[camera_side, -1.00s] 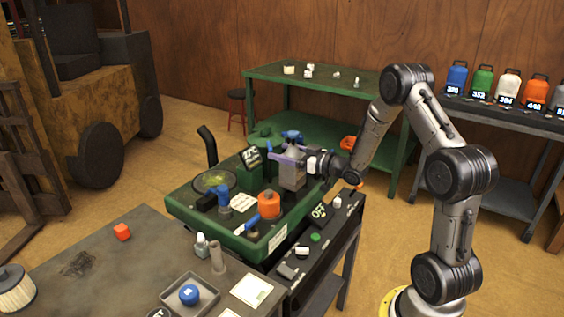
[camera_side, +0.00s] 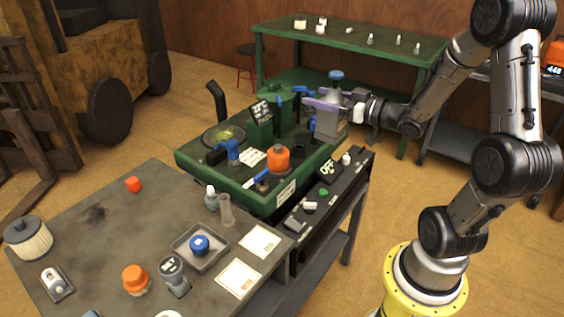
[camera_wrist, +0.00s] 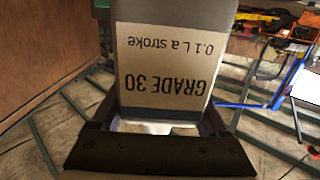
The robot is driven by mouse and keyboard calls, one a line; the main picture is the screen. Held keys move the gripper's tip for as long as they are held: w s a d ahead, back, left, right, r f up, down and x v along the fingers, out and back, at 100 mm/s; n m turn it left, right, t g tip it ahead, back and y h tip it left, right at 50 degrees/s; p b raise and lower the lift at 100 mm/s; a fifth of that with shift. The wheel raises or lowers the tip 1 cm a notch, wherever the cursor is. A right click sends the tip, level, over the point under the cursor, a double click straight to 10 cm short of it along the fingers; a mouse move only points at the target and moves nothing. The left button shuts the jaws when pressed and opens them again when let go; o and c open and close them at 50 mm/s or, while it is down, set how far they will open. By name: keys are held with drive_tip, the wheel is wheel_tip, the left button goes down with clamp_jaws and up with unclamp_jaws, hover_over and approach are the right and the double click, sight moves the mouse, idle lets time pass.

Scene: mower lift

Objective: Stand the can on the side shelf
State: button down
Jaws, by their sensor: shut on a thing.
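The can (camera_side: 329,131) is grey with a blue top and looks upright in the side view. My gripper (camera_side: 325,104), with purple fingers, is shut on it near its upper part. The can is over the right rear edge of the green machine (camera_side: 222,185); I cannot tell how far its base is above it. In the wrist view the can (camera_wrist: 160,70) fills the middle, its label reading "GRADE 30, 0.1 L a stroke" upside down. A narrow dark shelf (camera_side: 333,208) runs along the machine's right side; I cannot tell whether it is the side shelf.
The dark shelf carries an "OFF" block (camera_side: 328,169), a white-topped knob (camera_side: 346,158) and other small parts. An orange-capped part (camera_side: 278,158) stands on the machine. A grey bench (camera_side: 90,220) with small parts is in front; a green table (camera_side: 378,42) is behind.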

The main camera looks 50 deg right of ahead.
drive_tip(key=s+a+f+n+g+y, duration=0.2)
drive_tip(key=s+a+n+y, duration=0.15)
drive_tip(key=a, duration=0.45)
drive_tip(key=s+a+f+n+g+y, duration=0.1)
drive_tip(key=s+a+f+n+y, duration=0.15)
drive_tip(key=a+y, duration=0.35)
drive_tip(key=s+a+f+n+g+y, duration=0.2)
drive_tip(key=s+a+n+y, duration=0.15)
drive_tip(key=a, duration=0.55)
drive_tip(key=w+a+f, duration=0.4)
drive_tip(key=w+f, duration=0.8)
drive_tip(key=w, duration=0.1)
drive_tip(key=shift+f+h, duration=0.3)
drive_tip(key=shift+f, duration=0.1)
drive_tip(key=shift+f+m, duration=0.1)
drive_tip(key=shift+m, duration=0.15)
unclamp_jaws()
drive_tip(key=shift+f, duration=0.15)
